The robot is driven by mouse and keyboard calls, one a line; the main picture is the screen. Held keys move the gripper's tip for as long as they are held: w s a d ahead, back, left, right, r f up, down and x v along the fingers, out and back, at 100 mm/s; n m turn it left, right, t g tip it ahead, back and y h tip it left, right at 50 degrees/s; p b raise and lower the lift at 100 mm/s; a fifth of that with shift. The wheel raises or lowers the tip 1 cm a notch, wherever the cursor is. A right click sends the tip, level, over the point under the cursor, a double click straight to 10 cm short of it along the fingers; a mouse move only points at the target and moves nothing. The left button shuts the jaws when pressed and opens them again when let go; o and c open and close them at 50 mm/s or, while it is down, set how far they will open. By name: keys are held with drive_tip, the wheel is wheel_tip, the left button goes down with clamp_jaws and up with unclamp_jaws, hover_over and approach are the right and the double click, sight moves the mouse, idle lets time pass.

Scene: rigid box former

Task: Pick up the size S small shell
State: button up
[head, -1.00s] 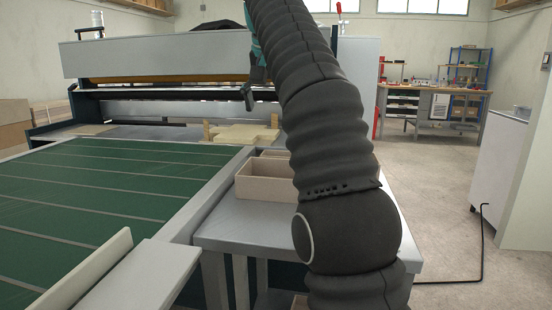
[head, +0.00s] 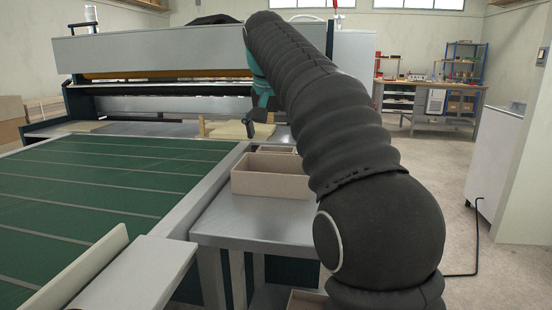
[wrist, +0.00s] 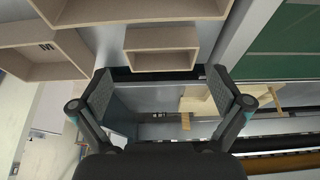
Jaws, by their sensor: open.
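A small open tan box (wrist: 161,60), the smallest shell in the wrist view, lies at upper middle. No size mark shows on it. My gripper (wrist: 160,78) is open and empty, with one finger on each side of the picture just below this shell. It appears apart from the shell; the exact gap cannot be told. In the head view my gripper (head: 256,128) hangs past the tan shells and is partly hidden by my arm. A small shell (head: 283,150) shows there behind a larger one, partly hidden.
A larger tan shell (head: 262,180) stands on the grey metal table (head: 240,218). In the wrist view a shell marked M (wrist: 60,55) lies left and a bigger one (wrist: 140,10) above. A green conveyor bed (head: 110,190) runs left; tan pieces (head: 240,130) lie beyond.

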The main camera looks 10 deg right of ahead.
drive_tip(key=shift+x, duration=2.6)
drive_tip(key=shift+s+a, duration=0.15)
drive_tip(key=c, duration=0.6)
